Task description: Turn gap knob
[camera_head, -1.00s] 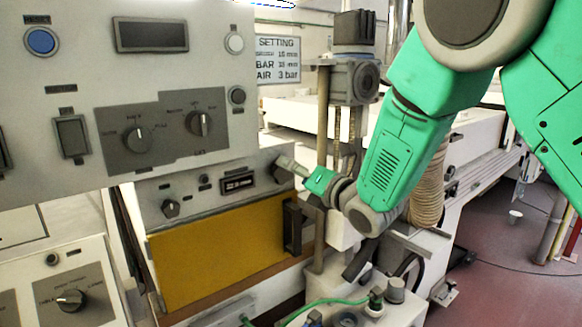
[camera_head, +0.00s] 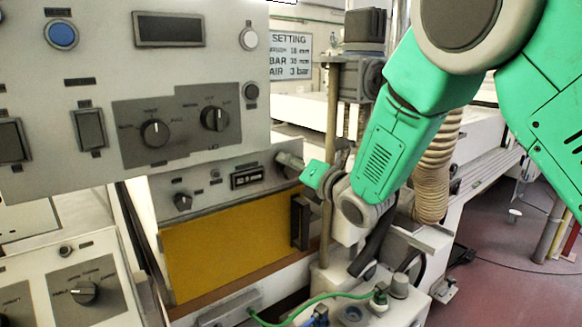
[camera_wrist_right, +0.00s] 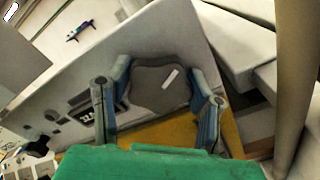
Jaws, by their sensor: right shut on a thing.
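The gap knob (camera_wrist_right: 160,88) is a wide dark grey knob with a white mark on its face, seen in the right wrist view. It is on the light grey lower panel (camera_head: 215,187), above a yellow front. My right gripper (camera_wrist_right: 160,98) has a finger on each side of the knob and is shut on it. My left gripper is not in view.
A larger control panel (camera_head: 60,110) with knobs and switches overhangs at the left. A vertical post (camera_head: 332,130) stands close behind my right wrist. A setting sign (camera_head: 290,55) hangs behind. A green hose (camera_head: 300,310) and fittings lie below. The red floor at right is mostly open.

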